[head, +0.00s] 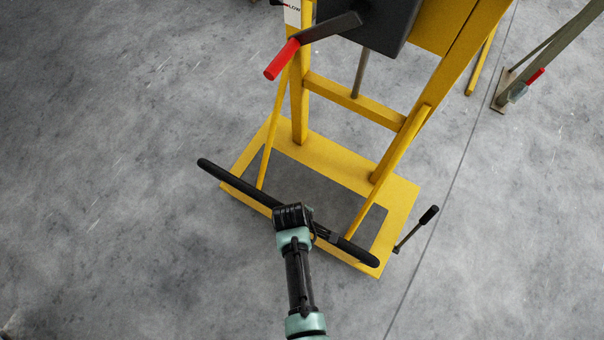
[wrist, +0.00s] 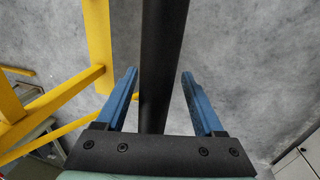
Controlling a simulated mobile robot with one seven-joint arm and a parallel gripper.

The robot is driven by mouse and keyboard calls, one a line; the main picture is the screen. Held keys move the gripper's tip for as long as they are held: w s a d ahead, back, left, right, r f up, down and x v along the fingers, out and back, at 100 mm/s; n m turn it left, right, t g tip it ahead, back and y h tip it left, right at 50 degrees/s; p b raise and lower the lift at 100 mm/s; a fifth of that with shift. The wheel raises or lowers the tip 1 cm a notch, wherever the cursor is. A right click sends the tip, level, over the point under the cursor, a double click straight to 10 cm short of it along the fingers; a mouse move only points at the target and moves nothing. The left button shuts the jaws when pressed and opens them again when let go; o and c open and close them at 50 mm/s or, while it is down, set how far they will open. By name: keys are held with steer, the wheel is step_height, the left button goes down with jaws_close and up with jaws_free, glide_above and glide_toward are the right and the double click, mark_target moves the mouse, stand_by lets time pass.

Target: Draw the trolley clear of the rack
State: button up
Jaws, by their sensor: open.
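The trolley appears to be the yellow steel frame (head: 330,155) with a flat base, standing on the floor. A long black push bar (head: 232,180) runs slantwise across its near side. My gripper (head: 293,215) is at the middle of this bar. In the wrist view my gripper (wrist: 159,76) has its two blue fingers apart, with the black bar (wrist: 163,50) passing between them. Gaps show on both sides of the bar. In the head view my wrist hides the fingers. I cannot clearly identify the rack.
A crank with a red grip (head: 282,60) and a dark box (head: 365,22) sit high on the frame. A black-knobbed lever (head: 416,228) stands at the base's right. A grey-green post (head: 550,52) with a foot plate stands at upper right. Floor left is clear.

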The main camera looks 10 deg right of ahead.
steer(key=shift+w+r, duration=0.1)
step_height(320, 180, up, 13)
steer(key=s+a+p, duration=0.1)
steer(key=s+p, duration=0.1)
steer(key=shift+a+f+p, duration=0.2)
steer(key=shift+a+p, duration=0.05)
steer(key=shift+p, duration=0.05)
stand_by(0.6)
